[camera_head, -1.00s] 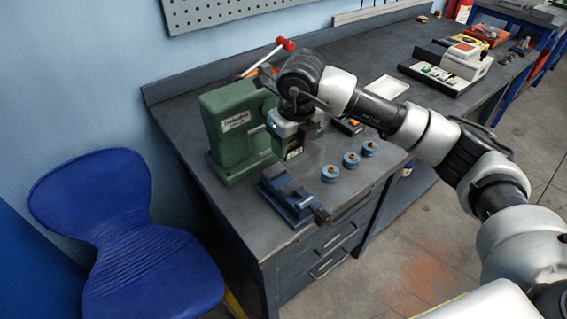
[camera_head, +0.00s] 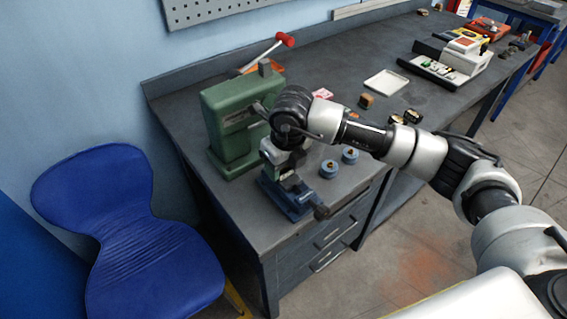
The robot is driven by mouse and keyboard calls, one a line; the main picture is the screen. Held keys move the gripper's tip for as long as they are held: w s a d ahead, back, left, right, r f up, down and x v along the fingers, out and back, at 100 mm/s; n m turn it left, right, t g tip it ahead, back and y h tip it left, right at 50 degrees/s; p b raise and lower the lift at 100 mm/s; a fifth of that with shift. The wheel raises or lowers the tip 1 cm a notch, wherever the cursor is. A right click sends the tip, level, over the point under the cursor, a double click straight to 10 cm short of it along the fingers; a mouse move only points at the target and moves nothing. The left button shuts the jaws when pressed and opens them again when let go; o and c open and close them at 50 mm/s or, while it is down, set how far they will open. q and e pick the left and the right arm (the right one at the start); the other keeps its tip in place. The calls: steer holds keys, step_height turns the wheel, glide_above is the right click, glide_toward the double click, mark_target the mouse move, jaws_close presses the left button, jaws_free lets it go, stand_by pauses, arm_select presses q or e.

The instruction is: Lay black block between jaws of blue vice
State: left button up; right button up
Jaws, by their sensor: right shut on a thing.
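The blue vice (camera_head: 296,204) stands at the near edge of the dark bench, its handle pointing toward the front right. My right gripper (camera_head: 283,168) points down over the vice, at its jaws, and is shut on the black block. The block is mostly hidden by the gripper; only a small dark part seems to show below the fingers. I cannot tell whether the block touches the jaws. My left gripper is out of view.
A green press (camera_head: 232,125) with a red-knobbed lever stands just left of my right gripper. Blue round pieces (camera_head: 329,169) sit right of the vice. A white tray (camera_head: 386,83) and instruments (camera_head: 452,62) lie farther back. A blue chair (camera_head: 120,230) stands at left.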

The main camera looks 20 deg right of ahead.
steer(key=shift+f+b, duration=0.35)
steer(key=shift+f, duration=0.1)
steer(key=o, duration=1.2)
steer(key=shift+c, duration=0.2)
steer(key=shift+r, duration=0.15)
steer(key=shift+r+p, duration=0.25)
steer(key=shift+p, duration=0.15)
steer(key=shift+r+p, duration=0.5)
steer(key=shift+p, duration=0.05)
step_height(320, 180, up, 11)
steer(key=s+b, duration=0.1)
steer(key=b, duration=0.1)
steer(key=shift+s+d+r+b, duration=0.2)
steer(key=shift+s+d+b, duration=0.1)
steer(key=shift+s+b, duration=0.05)
